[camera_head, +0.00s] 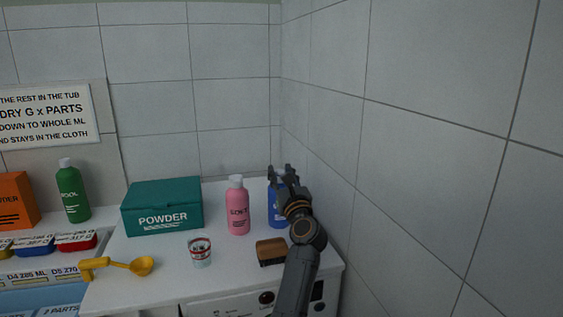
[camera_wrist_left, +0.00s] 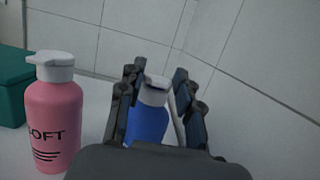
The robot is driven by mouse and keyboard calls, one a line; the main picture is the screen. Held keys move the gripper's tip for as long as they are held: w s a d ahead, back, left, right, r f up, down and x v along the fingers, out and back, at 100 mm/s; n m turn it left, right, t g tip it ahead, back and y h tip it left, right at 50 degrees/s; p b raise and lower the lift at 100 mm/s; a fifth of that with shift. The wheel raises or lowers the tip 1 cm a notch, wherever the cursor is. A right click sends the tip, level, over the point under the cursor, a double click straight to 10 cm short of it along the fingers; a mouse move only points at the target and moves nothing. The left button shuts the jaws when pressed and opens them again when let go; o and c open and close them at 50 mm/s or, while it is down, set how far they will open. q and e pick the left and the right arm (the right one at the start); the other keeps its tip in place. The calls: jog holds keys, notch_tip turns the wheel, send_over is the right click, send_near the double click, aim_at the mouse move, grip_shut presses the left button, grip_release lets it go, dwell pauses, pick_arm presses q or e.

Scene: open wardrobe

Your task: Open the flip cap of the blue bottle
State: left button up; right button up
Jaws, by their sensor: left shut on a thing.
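The blue bottle (camera_head: 273,207) stands upright on the white top at the back right, partly hidden behind my left gripper (camera_head: 283,171). In the left wrist view the blue bottle (camera_wrist_left: 147,124) sits between the two dark fingers of my left gripper (camera_wrist_left: 160,82), which is shut on it near its upper part. Its white cap (camera_wrist_left: 155,83) shows between the fingertips; I cannot tell whether the flip lid is up. The lower part of the bottle is hidden by the gripper body in that view. My right gripper is not in view.
A pink bottle (camera_head: 238,207) stands just left of the blue one. A tiled wall rises close on the right.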

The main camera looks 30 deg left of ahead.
aim_at(279, 170)
pick_arm(q)
jog(key=g+h+p, duration=0.1)
jog(key=p, duration=0.2)
jog(key=r+g+h+p, duration=0.1)
jog(key=p, duration=0.3)
jog(key=r+g+h+p, duration=0.1)
jog(key=p, duration=0.3)
jog(key=shift+w+a+r+h, duration=0.25)
jog(key=shift+w+a+h, duration=0.05)
jog(key=shift+w, duration=0.05)
jog(key=shift+w+a+g+h, duration=0.2)
jog(key=shift+g+h, duration=0.5)
jog(key=g+h, duration=0.1)
jog(key=w+a+r+g+h, duration=0.1)
jog(key=g+h, duration=0.1)
jog(key=shift+a, duration=0.1)
jog(key=g+h, duration=0.1)
jog(key=a+h+p, duration=0.1)
jog(key=shift+w+g+h, duration=0.3)
jog(key=shift+g, duration=0.1)
jog(key=shift+w+f+g+h, duration=0.1)
jog(key=shift+f+g+h, duration=0.05)
jog(key=shift+g+h, duration=0.3)
jog(key=o, duration=0.8)
jog(key=shift+o, duration=0.2)
jog(key=shift+w+a, duration=0.1)
jog(key=shift+a, duration=0.05)
